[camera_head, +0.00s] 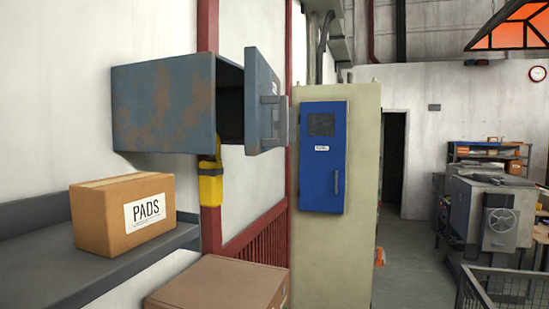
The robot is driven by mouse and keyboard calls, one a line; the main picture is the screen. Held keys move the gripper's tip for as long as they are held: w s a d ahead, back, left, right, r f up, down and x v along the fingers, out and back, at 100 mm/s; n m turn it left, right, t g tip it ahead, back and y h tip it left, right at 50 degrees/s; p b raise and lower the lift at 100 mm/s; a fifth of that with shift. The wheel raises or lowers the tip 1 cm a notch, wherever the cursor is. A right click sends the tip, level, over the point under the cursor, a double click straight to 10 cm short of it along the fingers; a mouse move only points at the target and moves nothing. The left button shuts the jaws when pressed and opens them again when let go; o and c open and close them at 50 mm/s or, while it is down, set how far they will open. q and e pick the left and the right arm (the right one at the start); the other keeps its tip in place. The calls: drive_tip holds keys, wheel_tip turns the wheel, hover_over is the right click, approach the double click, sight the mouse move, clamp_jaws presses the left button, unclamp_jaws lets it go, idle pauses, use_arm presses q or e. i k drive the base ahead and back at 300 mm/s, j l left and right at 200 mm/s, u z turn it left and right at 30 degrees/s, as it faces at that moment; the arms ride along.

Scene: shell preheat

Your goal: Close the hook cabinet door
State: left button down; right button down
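A grey-blue wall cabinet (165,105) with rust patches hangs on the left wall, above a shelf. Its door (262,90) stands open at the cabinet's right side, with a handle (271,122) on its face. A dark gap shows between the door and the cabinet body, and what is inside cannot be made out. No label naming it the hook cabinet is readable. Neither of my grippers is in view.
A cardboard box marked PADS (125,213) sits on the grey shelf (62,268) below the cabinet. Another brown box (218,284) is at the lower middle. A beige panel (358,190) with a shut blue box (322,158) stands to the right. Open floor (412,270) lies beyond.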

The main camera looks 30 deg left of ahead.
sight(264, 104)
drive_tip(key=i+l+u, duration=0.15)
drive_tip(key=l+u, duration=0.15)
drive_tip(key=u, duration=0.2)
drive_tip(key=l+u, duration=0.3)
drive_tip(key=u, duration=0.15)
drive_tip(key=i, duration=0.05)
